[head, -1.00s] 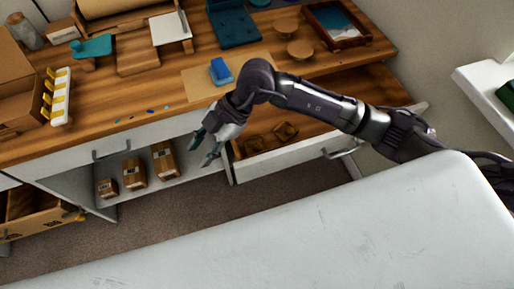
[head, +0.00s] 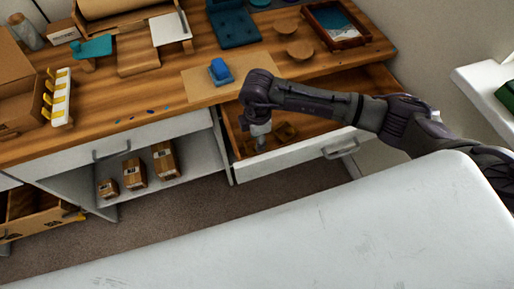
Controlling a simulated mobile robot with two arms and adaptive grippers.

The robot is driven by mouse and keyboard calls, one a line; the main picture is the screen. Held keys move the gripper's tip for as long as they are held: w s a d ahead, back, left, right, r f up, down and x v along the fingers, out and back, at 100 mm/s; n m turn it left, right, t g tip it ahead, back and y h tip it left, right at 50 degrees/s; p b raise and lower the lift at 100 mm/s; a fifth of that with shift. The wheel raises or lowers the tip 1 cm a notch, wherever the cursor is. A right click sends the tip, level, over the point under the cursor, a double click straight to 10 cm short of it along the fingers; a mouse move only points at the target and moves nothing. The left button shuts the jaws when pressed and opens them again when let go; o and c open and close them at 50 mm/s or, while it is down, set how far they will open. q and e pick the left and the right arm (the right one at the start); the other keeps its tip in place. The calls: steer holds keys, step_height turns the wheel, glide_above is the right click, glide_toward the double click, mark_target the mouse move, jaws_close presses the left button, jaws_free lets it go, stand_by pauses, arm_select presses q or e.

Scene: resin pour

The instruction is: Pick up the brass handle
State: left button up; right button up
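The open drawer (head: 292,154) under the wooden worktop holds small brown-gold items. One item (head: 286,131) shows just right of my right gripper. Another lies around the fingertips and is mostly hidden by them. I cannot tell for sure which of these is the brass handle. My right gripper (head: 260,142) points down into the front left part of the drawer. Its fingers look close together, but they are small and dark, so whether they are open or hold anything is unclear. My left gripper is not in view.
The worktop (head: 130,98) above bears a blue block (head: 220,71), round wooden discs and a framed tray (head: 335,25). A shelf left of the drawer holds several small boxes (head: 135,172). A white surface (head: 300,235) fills the foreground. Carpet lies between.

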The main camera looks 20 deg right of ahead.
steer(key=f, duration=0.5)
steer(key=shift+s+d, duration=0.1)
steer(key=shift+d, duration=0.1)
jaws_close()
